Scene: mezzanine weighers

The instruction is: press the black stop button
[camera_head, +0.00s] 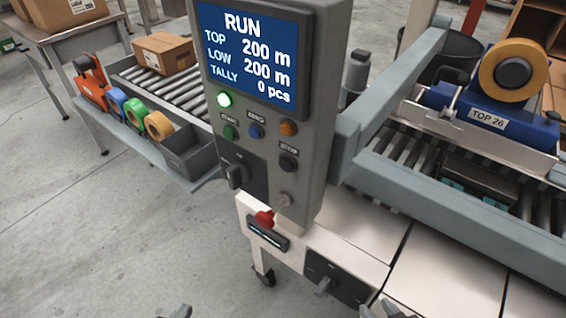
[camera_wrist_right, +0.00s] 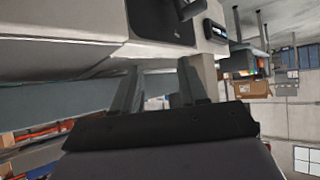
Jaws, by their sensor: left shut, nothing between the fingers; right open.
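The black stop button (camera_head: 288,163) is on the grey control panel (camera_head: 315,115), just under a STOP label and below the orange button. Nothing covers it or touches it. My left gripper (camera_head: 180,312) just enters at the bottom edge of the head view, well below and left of the panel. It is shut and empty. My right gripper (camera_head: 384,308) shows only its tips at the bottom edge, below and right of the panel. In the right wrist view its two fingers (camera_wrist_right: 158,88) stand apart with nothing between them.
A red knob (camera_head: 265,218) juts out below. Roller conveyors lie on both sides; the floor at left front is clear.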

